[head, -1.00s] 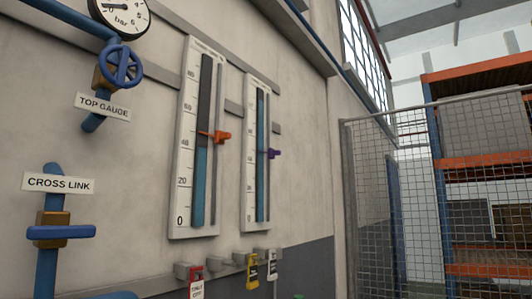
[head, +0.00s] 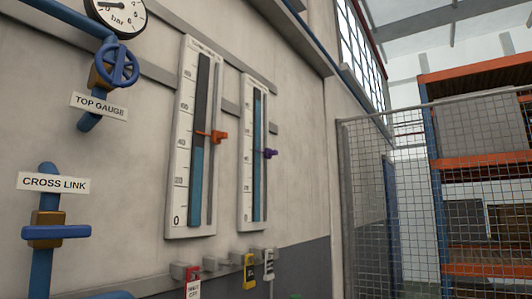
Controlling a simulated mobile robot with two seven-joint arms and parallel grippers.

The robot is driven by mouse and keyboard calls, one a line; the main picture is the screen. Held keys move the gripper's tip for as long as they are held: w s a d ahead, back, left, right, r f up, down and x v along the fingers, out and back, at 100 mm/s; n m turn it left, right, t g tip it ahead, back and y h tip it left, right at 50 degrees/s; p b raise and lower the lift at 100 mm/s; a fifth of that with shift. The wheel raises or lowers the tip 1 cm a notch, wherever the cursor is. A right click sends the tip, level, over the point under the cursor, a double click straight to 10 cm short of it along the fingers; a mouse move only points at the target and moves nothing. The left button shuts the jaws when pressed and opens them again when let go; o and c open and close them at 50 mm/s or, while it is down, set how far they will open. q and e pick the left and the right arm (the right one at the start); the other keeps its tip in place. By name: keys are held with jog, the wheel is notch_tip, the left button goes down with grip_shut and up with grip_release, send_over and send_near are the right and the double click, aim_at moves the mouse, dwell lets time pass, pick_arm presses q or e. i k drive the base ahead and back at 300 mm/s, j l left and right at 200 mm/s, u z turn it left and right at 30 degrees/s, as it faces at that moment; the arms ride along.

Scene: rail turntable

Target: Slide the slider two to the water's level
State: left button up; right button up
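Two white level gauges are on the wall in the head view. The left gauge (head: 176,205) has an orange slider (head: 218,137) on its right-hand rail, close to the top of the blue water in its tube. The right gauge (head: 245,205) has a purple slider (head: 269,154) about halfway up. Its blue water column (head: 257,125) reaches well above that slider, close to the top of the tube. No readable mark shows which slider is number two. Neither of my grippers is in view.
Left of the gauges are blue pipes with a TOP GAUGE valve (head: 119,64), a CROSS LINK valve (head: 56,232) and a bar dial (head: 118,12). Tagged fittings (head: 249,271) sit below the gauges. A mesh fence (head: 395,220) and orange shelving (head: 480,160) stand at right.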

aim_at(268, 153)
jog(key=l+u, duration=0.1)
jog(key=u, duration=0.4)
jog(key=i+l+u, duration=0.1)
jog(key=u, duration=0.35)
jog(key=l+u, duration=0.15)
jog(key=u, duration=0.35)
jog(key=l+u, duration=0.3)
jog(key=l, duration=0.2)
jog(key=l+u, duration=0.25)
jog(key=l, duration=0.25)
jog(key=k+l+u, duration=0.15)
jog(key=l+u, duration=0.15)
jog(key=l, duration=0.2)
jog(key=k+l+u, duration=0.15)
jog(key=l+u, duration=0.15)
jog(key=l, duration=0.15)
